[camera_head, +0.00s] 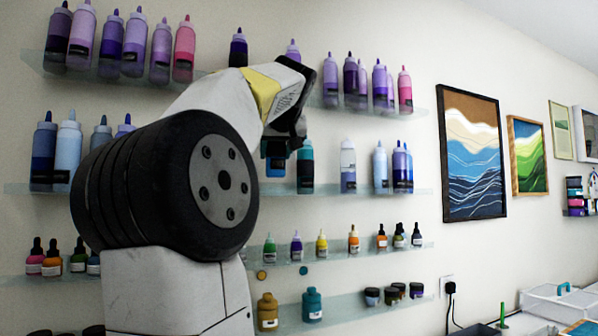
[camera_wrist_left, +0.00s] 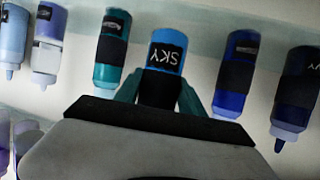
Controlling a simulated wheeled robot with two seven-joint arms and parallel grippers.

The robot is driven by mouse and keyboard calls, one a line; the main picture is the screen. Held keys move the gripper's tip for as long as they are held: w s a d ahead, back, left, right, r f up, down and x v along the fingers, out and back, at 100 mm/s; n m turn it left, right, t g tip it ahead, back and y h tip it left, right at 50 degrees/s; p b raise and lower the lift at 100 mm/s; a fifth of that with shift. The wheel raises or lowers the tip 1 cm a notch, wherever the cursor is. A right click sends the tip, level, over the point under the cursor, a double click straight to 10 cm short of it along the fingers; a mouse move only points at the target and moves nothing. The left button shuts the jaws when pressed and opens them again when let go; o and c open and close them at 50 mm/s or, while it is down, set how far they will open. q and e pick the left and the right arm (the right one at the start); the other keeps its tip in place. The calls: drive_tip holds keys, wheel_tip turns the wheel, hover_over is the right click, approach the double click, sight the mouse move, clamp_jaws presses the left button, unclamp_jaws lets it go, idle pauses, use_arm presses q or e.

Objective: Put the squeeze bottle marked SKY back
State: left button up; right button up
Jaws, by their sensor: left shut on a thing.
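The light-blue SKY bottle (camera_wrist_left: 166,56) shows upside down in the wrist view, with its black label readable. My left gripper (camera_wrist_left: 160,95) is shut on it, and the gripper hides the bottle's upper part. In the head view the gripper (camera_head: 286,132) is at the middle shelf (camera_head: 430,188), and only a blue lower part of the bottle (camera_head: 275,168) shows beneath it. A teal bottle (camera_wrist_left: 112,50) and a dark-blue bottle (camera_wrist_left: 237,72) stand on either side of it, with gaps. I cannot tell whether the SKY bottle touches the shelf. My right gripper is out of view.
The teal bottle (camera_head: 306,167) stands just right of the gripper. A lilac-and-white bottle (camera_head: 348,167) is further right, after a gap. Purple and pink bottles fill the top shelf (camera_head: 425,112) above. Dropper bottles stand on a lower shelf (camera_head: 385,250). My arm hides part of the left shelves.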

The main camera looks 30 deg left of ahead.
use_arm(q)
drive_tip(key=shift+w+a+f, duration=0.75)
drive_tip(key=shift+a+f, duration=0.25)
drive_tip(key=shift+a, duration=0.05)
drive_tip(key=shift+w+a+f, duration=0.7)
drive_tip(key=shift+a+f, duration=0.3)
drive_tip(key=shift+a, duration=0.05)
drive_tip(key=o, duration=1.3)
drive_tip(key=shift+f, duration=0.15)
drive_tip(key=shift+r, duration=0.2)
drive_tip(key=v, duration=1.2)
drive_tip(key=shift+s+f, duration=0.1)
